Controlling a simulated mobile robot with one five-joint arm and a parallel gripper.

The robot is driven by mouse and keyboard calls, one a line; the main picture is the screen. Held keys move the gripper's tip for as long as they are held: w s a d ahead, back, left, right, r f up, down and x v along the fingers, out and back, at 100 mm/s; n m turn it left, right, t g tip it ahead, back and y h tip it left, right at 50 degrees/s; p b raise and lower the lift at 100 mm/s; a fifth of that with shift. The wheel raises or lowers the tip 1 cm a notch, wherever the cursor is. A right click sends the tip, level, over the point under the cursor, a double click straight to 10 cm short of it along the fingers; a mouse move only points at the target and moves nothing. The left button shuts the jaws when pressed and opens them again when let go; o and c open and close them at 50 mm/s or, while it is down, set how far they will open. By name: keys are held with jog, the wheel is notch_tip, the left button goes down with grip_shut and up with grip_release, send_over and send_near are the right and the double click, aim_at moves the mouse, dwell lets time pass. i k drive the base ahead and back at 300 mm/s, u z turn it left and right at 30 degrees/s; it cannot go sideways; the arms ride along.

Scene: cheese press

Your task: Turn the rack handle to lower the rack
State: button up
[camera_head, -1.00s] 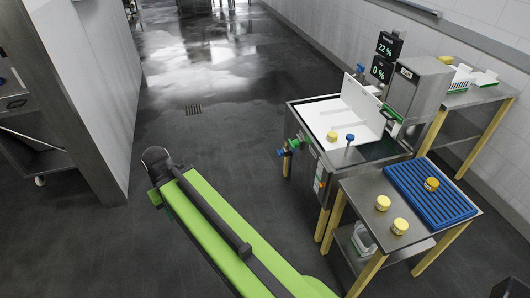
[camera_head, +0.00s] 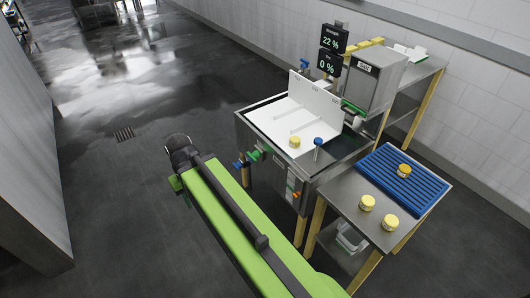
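The cheese press (camera_head: 262,128) is a steel basin with a white plate inside, right of my green arm. Small blue (camera_head: 238,165) and green (camera_head: 253,156) handles stick out from its front left side. A green handle (camera_head: 352,106) sits on the grey box at the basin's back right. A rod with a blue knob (camera_head: 318,141) stands upright by the basin's near edge. I cannot tell which of these is the rack handle. My arm reaches toward the upper left, apart from the press.
A blue ribbed tray (camera_head: 440,186) lies on a steel side table with yellow legs. Yellow-lidded pots (camera_head: 367,202) stand there; one yellow piece (camera_head: 295,142) is in the basin. Displays (camera_head: 328,64) read 22 % and 0 %.

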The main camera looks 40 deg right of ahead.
aim_at(255, 155)
jog(key=z, duration=0.15)
jog(key=i, duration=1.15)
jog(key=u, duration=0.7)
